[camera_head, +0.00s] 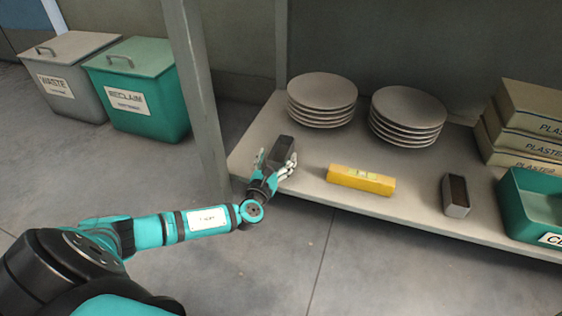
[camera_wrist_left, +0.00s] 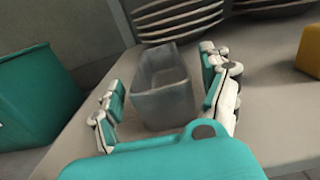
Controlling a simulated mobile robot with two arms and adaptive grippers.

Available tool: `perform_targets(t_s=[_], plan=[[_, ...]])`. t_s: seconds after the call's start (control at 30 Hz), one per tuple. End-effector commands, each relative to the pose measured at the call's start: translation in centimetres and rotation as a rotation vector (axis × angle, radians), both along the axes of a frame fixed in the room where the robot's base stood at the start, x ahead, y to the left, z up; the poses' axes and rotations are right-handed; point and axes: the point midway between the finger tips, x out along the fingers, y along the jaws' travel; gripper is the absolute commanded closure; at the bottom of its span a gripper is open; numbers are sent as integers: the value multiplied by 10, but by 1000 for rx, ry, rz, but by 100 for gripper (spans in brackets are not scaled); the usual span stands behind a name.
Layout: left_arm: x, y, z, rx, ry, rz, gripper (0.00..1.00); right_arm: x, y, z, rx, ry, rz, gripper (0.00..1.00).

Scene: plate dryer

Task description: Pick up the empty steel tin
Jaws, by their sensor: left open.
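The empty steel tin (camera_head: 283,148) is a grey, open-topped rectangular box standing upright on the shelf near its left end. In the left wrist view the tin (camera_wrist_left: 163,100) shows a bare inside. My left gripper (camera_head: 277,165) is open at the tin, reaching in from the shelf's front edge. In the left wrist view its fingers (camera_wrist_left: 162,85) stand on either side of the tin, with gaps visible on both sides. A second steel tin (camera_head: 456,196), with something brown inside, stands further right. My right gripper is not in view.
Two plate stacks (camera_head: 322,98) (camera_head: 407,115) stand behind on the shelf (camera_head: 315,180). Plaster boxes (camera_head: 525,125) and a green bin (camera_head: 535,208) are at far right. A grey post (camera_head: 197,90) rises at left.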

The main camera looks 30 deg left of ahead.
Motion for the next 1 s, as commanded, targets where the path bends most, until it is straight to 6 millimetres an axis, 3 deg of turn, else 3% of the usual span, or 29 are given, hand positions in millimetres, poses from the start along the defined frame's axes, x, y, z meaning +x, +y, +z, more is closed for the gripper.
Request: perform_targets(t_s=[0.3,0.8,1.0], plan=[[6,1,1,0,1,-1,20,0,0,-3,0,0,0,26],[6,1,0,-1,1,-1,86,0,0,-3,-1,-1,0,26],[6,1,1,-1,0,-1,86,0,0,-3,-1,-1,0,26]])
